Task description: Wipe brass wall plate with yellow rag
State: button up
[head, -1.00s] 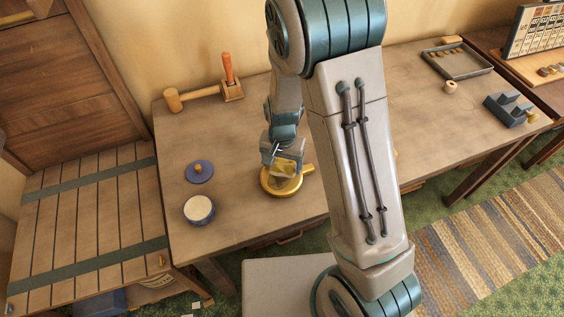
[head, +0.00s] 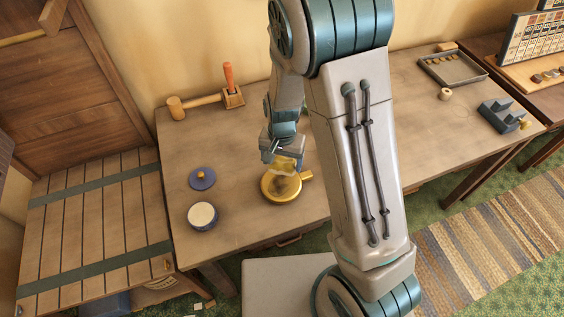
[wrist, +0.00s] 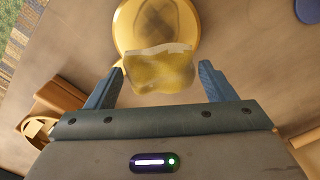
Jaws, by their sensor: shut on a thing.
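The brass wall plate (head: 270,193) is round and golden, with a short tab at its right, and lies on the wooden table. In the wrist view the plate (wrist: 128,30) shows at the top with a darker brownish patch on its face. The yellow rag (wrist: 160,70) is a crumpled, pale yellow piece between my fingers. In the head view the rag (head: 287,165) overlaps the plate's far part; I cannot tell if it touches. My gripper (head: 283,160) is shut on the rag; it also shows in the wrist view (wrist: 160,80).
A blue tin (head: 202,216) with pale contents and a blue lid (head: 202,178) lie left of the plate. A wooden mallet (head: 190,105) and a red-handled tool (head: 229,78) are at the back. A grey tray (head: 452,68) is far right.

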aim_at(280, 174)
jog(key=shift+o, duration=0.8)
jog(key=shift+c, duration=0.8)
jog(key=shift+s+a+f+b, duration=0.2)
jog(key=shift+s+f+b, duration=0.4)
jog(key=shift+f, duration=0.25)
jog(key=shift+s+a+f+b, duration=0.2)
jog(key=shift+s+f+b, duration=0.25)
jog(key=shift+f+b, duration=0.35)
jog(key=shift+f+b, duration=0.6)
jog(key=shift+f, duration=0.25)
